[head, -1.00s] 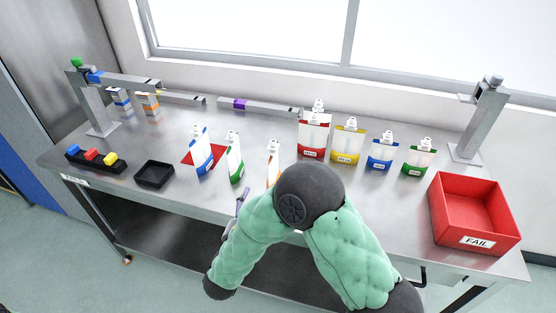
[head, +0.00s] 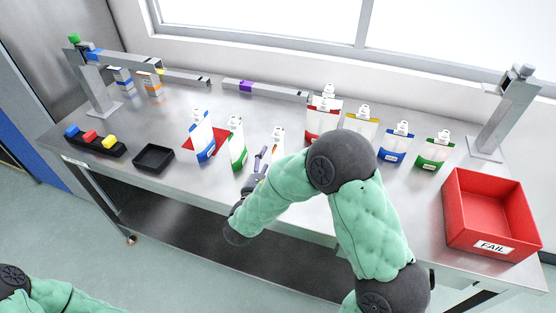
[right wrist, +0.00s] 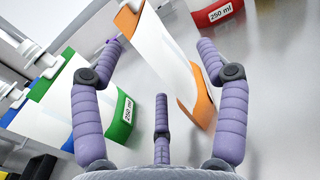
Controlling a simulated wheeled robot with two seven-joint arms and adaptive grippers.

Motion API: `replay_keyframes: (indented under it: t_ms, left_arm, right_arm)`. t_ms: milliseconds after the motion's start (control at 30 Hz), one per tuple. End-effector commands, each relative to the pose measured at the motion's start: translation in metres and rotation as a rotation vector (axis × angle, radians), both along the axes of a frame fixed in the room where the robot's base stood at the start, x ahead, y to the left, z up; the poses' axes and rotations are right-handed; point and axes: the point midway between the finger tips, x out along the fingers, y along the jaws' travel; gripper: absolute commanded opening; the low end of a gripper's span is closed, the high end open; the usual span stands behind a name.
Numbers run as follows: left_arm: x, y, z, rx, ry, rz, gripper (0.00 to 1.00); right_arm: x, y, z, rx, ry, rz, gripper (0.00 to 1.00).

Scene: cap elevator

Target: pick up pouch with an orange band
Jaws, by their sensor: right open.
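The white pouch with an orange band (head: 278,135) stands on the bench, partly hidden by my right arm. In the right wrist view the pouch (right wrist: 160,48) looks tilted and lies between my spread fingers, its orange band near the right finger. I cannot tell whether that finger touches it. My right gripper (head: 260,165) is open, just left and in front of the pouch. Its three purple fingers show in the right wrist view (right wrist: 160,68). My left gripper is out of view.
A green-banded pouch (head: 237,145) stands close on the left, then a blue-banded one (head: 201,140) by a red mat. Red, yellow, blue and green pouches line the back right. A red FAIL bin (head: 490,215) sits at the right end, a black tray (head: 153,158) at left.

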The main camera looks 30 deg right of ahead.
Motion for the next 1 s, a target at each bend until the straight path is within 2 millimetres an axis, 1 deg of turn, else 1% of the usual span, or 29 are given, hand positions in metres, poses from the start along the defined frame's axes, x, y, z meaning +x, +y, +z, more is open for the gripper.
replay_keyframes:
  t_ms: [33, 133, 300, 567, 600, 667, 700, 767, 833, 1000]
  left_arm:
    - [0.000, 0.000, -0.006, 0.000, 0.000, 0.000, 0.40]
    - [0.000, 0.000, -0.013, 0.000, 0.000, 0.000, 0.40]
    - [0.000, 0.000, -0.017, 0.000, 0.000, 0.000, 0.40]
    - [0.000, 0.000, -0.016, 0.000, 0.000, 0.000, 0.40]
    - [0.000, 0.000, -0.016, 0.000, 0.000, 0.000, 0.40]
    - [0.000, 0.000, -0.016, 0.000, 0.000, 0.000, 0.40]
    - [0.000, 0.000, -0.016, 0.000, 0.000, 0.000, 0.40]
    - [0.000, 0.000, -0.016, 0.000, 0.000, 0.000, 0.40]
    - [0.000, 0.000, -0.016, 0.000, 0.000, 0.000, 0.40]
    - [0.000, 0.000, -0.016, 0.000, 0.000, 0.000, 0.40]
  right_arm:
    - [0.004, -0.007, -0.004, 0.000, -0.001, -0.006, 0.74]
    - [0.014, -0.018, -0.009, 0.000, 0.000, -0.006, 0.74]
    - [0.025, -0.031, -0.007, -0.001, 0.001, -0.004, 0.74]
    - [0.028, -0.033, -0.005, -0.001, 0.001, -0.001, 0.74]
    - [0.028, -0.033, -0.005, -0.001, 0.001, -0.001, 0.72]
    - [0.028, -0.033, -0.005, -0.001, 0.001, -0.001, 0.55]
    - [0.028, -0.033, -0.005, -0.001, 0.001, -0.001, 0.43]
    - [0.028, -0.033, -0.005, -0.001, 0.001, -0.001, 0.28]
    - [0.028, -0.033, -0.005, 0.000, 0.001, -0.001, 0.26]
    - [0.028, -0.033, -0.006, 0.000, 0.003, -0.001, 0.25]
